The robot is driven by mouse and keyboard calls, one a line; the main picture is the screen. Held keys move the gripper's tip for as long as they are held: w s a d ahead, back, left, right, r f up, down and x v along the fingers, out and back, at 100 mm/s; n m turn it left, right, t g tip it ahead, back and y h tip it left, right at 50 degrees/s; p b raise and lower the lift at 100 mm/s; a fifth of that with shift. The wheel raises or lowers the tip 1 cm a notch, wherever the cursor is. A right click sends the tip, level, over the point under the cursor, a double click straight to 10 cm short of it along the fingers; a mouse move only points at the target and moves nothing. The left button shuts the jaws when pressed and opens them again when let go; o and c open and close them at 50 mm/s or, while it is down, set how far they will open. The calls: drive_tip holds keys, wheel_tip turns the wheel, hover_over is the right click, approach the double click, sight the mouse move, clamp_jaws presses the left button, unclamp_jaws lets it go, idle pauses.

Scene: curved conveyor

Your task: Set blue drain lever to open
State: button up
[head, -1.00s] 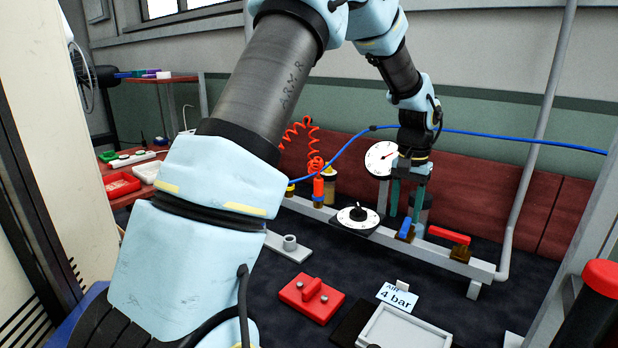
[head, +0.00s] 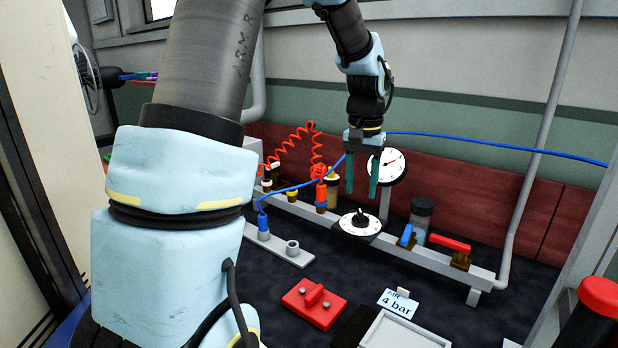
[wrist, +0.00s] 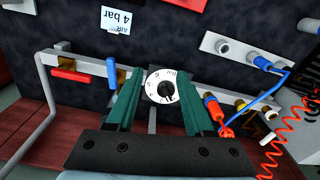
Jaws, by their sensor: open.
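The blue lever (head: 406,236) sits on a brass valve on the grey rail, right of the black-and-white dial. In the wrist view the blue lever (wrist: 112,73) lies crosswise to the rail, left of my gripper. My gripper (head: 361,195) has two green fingers pointing down, apart and empty, above and behind the dial. In the wrist view my gripper (wrist: 156,78) frames the dial between its fingers. It is apart from the lever.
A red lever (head: 450,244) lies along the rail at the right. The dial (head: 360,224) and a gauge (head: 387,166) are near my fingers. A blue hose (head: 300,186) and a coiled red hose (head: 290,146) run at the left. A "4 bar" card (head: 398,302) stands in front.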

drive_tip(key=s+a+r+n+p, duration=0.1)
drive_tip(key=s+a+n+p, duration=0.1)
drive_tip(key=a, duration=0.9)
drive_tip(key=shift+s+a+r+t+p, duration=0.3)
drive_tip(key=shift+s+a+r+p, duration=0.05)
drive_tip(key=shift+s+p, duration=0.55)
